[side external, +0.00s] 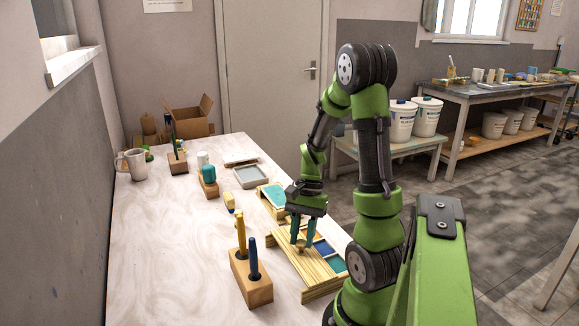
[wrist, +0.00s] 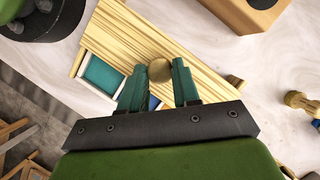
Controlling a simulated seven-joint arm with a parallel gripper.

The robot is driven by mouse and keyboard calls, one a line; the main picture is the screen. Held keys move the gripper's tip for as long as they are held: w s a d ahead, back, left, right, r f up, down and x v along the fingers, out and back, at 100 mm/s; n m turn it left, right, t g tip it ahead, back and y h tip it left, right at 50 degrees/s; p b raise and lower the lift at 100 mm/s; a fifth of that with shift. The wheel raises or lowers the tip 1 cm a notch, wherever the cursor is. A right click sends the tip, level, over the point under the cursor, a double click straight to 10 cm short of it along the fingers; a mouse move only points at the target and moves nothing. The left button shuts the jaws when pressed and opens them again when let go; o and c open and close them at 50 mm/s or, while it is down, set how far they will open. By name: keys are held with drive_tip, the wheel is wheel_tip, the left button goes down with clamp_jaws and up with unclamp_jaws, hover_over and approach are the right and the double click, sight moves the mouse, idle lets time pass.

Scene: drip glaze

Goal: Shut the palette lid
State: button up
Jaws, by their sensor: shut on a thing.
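The palette (side external: 332,262) is a pale wooden box on the near right of the table, with blue and other paint wells showing along its right side. Its slatted wooden lid (side external: 300,266) covers the left part, leaving those wells uncovered. In the wrist view the lid (wrist: 130,38) shows beside a teal well (wrist: 101,76). My gripper (side external: 304,236) is down at the lid, its teal fingers shut on the round brass-coloured knob (wrist: 159,70). The knob sits between the fingertips in the wrist view. Part of the palette is hidden behind my arm.
A wooden block holding a yellow and a blue tool (side external: 252,284) stands left of the palette. A smaller wooden tray with teal (side external: 270,194) lies just beyond it. A grey tray (side external: 251,177), a mug (side external: 135,165) and more tool blocks stand farther back. The table's left side is mostly clear.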

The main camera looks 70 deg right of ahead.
drive_tip(key=shift+s+d, duration=1.9)
drive_tip(key=shift+d, duration=0.1)
drive_tip(key=o, duration=0.9)
drive_tip(key=shift+c, duration=0.2)
drive_tip(key=v, duration=0.6)
drive_tip(key=shift+s, duration=0.1)
